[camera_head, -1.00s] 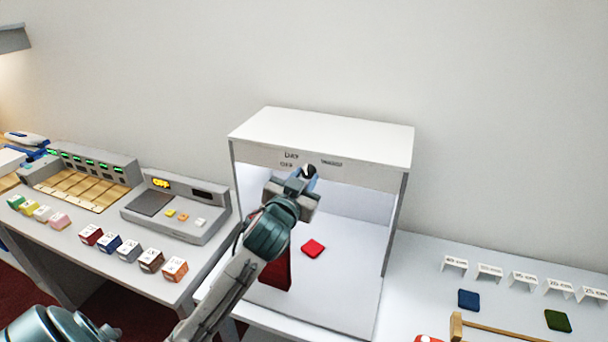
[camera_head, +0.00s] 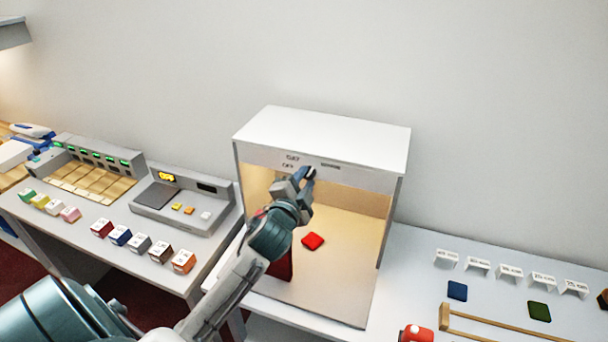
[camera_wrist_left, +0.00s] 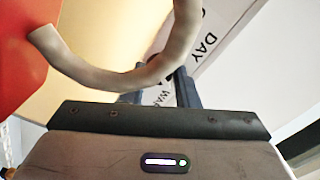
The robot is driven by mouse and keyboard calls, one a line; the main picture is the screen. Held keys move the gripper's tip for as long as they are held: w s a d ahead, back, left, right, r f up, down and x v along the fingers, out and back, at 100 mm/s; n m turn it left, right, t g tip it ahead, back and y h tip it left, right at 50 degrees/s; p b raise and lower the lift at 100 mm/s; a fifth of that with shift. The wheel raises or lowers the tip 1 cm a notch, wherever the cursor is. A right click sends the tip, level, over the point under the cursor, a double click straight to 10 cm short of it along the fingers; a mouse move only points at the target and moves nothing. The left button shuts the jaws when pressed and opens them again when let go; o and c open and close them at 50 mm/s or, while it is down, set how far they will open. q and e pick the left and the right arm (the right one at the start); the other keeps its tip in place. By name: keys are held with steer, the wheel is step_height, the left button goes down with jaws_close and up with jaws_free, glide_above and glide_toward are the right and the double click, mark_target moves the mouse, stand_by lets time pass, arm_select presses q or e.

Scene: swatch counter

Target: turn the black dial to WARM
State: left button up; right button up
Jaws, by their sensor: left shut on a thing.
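The black dial (camera_head: 311,173) sits on the front panel of the white booth (camera_head: 330,137), mostly covered by my left gripper (camera_head: 304,174). The gripper is shut on the dial, and its arm comes up from the lower left. The DAY label (camera_head: 292,157) and another label to its right (camera_head: 330,165) show on the panel. In the left wrist view the fingers (camera_wrist_left: 165,92) reach the panel near the WARM label (camera_wrist_left: 161,98), with DAY (camera_wrist_left: 207,44) at upper right. The dial's pointer is hidden. The booth interior glows warm yellow. My right gripper is out of view.
A console (camera_head: 180,205) and several small boxes stand left; swatches and a wooden bar (camera_head: 500,322) lie right.

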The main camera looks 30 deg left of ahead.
arm_select(q)
steer(key=shift+r+m+p, duration=0.1)
steer(key=shift+m+p, duration=0.2)
steer(key=shift+m, duration=0.2)
steer(key=o, duration=1)
steer(key=shift+c, duration=0.2)
